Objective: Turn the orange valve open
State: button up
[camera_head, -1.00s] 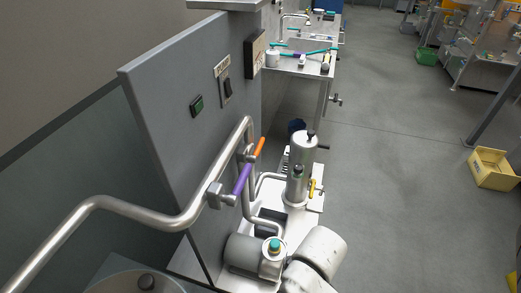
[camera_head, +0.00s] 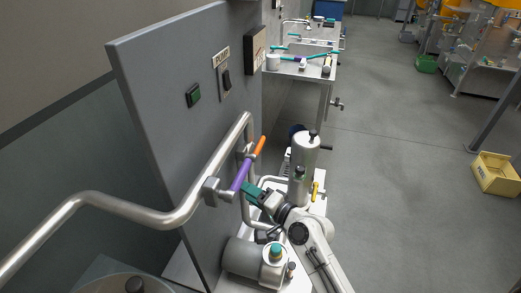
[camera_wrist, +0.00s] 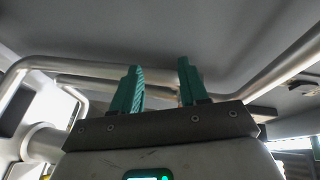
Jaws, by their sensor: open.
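The orange valve handle (camera_head: 260,146) sticks out from the steel pipe on the grey panel, just beyond a purple handle (camera_head: 241,172) in the head view. My gripper (camera_head: 252,192) has teal fingers and is beside the lower part of the purple handle, nearer to me than the orange one. In the wrist view my gripper (camera_wrist: 160,68) shows its two fingers apart, with nothing seen held between them. The orange handle cannot be made out clearly in the wrist view.
The bent steel pipe (camera_head: 180,216) runs along the grey panel (camera_head: 160,90). A steel cylinder (camera_head: 304,160) stands right of the handles, close to my arm. A yellow crate (camera_head: 495,174) lies on the open floor at right.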

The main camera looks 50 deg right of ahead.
aim_at(261, 141)
jog(key=s+d+r+m+t+h, duration=0.1)
jog(key=d+r+m+h, duration=0.2)
jog(key=d+m+h, duration=0.55)
jog(key=shift+y, duration=0.65)
jog(key=x, duration=0.3)
jog(key=d+x, duration=0.1)
jog(key=x, duration=0.7)
jog(key=shift+s+d+f+p, duration=0.1)
jog(key=shift+s+d+p, duration=0.15)
jog(key=shift+d+p, duration=0.2)
jog(key=shift+c, duration=0.2)
grip_shut()
